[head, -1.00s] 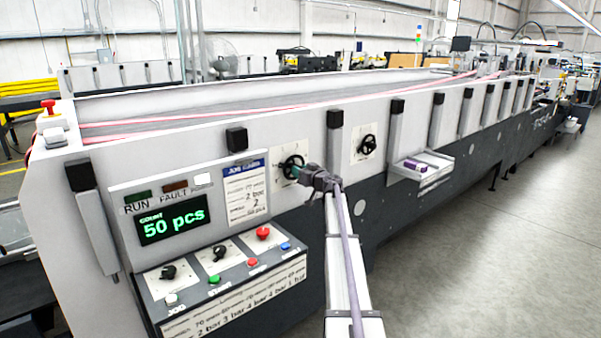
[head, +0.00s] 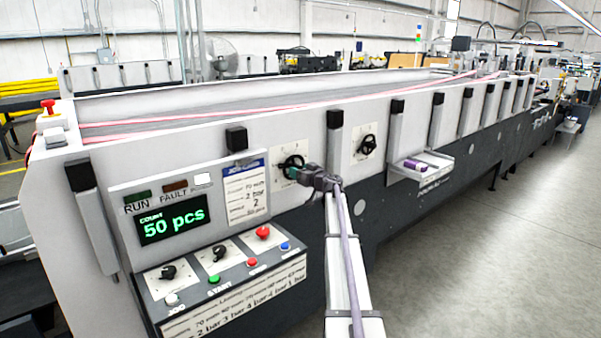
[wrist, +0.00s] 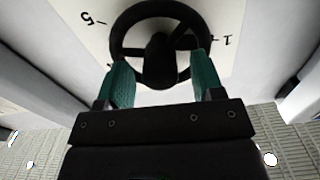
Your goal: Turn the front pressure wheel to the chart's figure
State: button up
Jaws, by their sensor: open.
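The nearer black hand wheel (head: 291,161) sits on a pale dial plate on the machine's side wall, right of the job card. In the wrist view the wheel (wrist: 158,42) has a round rim, spokes and a hub, with the figures 5 at left and 1 at right. My gripper (wrist: 162,68) is open, its two green fingers on either side of the wheel's lower part. I cannot tell whether they touch it. The gripper also shows in the head view (head: 292,173). The job card (head: 243,191) reads "2 bar" and "2". A printed chart strip (head: 235,298) lies along the panel's front.
A second black wheel (head: 367,145) is farther right on the wall. Dark-capped upright posts stand along the machine, one (head: 334,145) between the wheels. The control panel (head: 215,262) with knobs and buttons juts out at lower left. A small tray (head: 432,171) juts out farther right.

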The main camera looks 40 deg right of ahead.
jog(key=s, duration=1.1)
jog(key=shift+d, duration=0.15)
